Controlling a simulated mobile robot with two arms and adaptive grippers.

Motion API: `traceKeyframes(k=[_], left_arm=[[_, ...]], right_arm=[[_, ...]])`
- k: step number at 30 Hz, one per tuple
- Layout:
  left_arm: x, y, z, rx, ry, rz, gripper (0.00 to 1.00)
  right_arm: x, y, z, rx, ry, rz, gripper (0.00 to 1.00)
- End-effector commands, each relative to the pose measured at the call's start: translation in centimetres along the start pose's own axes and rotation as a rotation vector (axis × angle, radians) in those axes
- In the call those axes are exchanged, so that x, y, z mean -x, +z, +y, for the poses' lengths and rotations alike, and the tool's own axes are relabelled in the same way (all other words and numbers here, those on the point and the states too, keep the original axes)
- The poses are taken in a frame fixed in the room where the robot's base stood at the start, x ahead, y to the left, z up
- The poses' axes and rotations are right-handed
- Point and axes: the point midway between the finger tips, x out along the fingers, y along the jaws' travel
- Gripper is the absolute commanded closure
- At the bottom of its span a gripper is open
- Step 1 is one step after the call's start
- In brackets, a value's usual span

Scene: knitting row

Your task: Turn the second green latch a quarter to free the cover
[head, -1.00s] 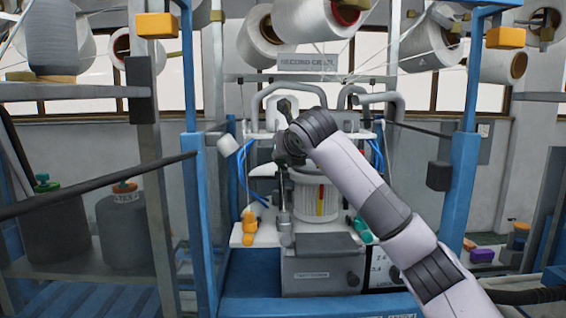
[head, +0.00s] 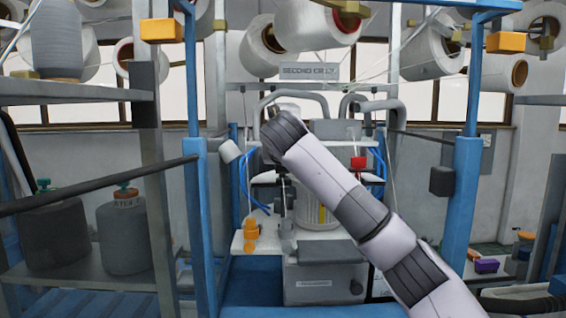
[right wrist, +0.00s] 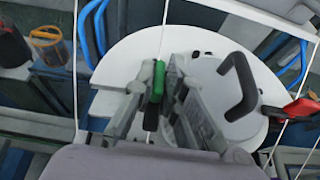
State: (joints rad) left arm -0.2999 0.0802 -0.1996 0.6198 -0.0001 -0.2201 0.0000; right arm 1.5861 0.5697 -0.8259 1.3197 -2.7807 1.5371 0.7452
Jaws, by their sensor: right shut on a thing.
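In the right wrist view a green latch (right wrist: 158,80) with a dark lower end stands over a white round plate (right wrist: 120,65), probably the cover. My right gripper (right wrist: 165,82) has its two fingers on either side of the latch and is shut on it. My left gripper is not in view.
A black curved handle (right wrist: 240,85) and a red lever (right wrist: 302,106) sit right of the latch. The red part also shows in the head view (head: 358,163). Thin yarns and blue hoses run close by. Blue posts (head: 462,200) flank the machine.

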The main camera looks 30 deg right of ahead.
Motion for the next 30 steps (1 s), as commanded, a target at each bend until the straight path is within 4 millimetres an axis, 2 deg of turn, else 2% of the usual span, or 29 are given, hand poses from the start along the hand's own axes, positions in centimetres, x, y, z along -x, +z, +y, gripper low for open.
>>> traceKeyframes(k=[9, 20, 23, 30], left_arm=[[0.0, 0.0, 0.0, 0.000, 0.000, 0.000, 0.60], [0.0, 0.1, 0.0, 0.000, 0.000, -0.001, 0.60], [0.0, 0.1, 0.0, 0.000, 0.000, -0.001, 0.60], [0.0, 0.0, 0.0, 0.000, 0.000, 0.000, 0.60]], right_arm=[[0.0, 0.0, 0.1, -0.001, 0.002, 0.001, 0.71], [0.5, 0.0, 0.0, 0.000, 0.002, 0.000, 0.71], [1.8, 0.1, 0.1, -0.001, 0.003, -0.003, 0.71], [6.9, 0.1, 0.1, -0.001, 0.004, -0.004, 0.71]])
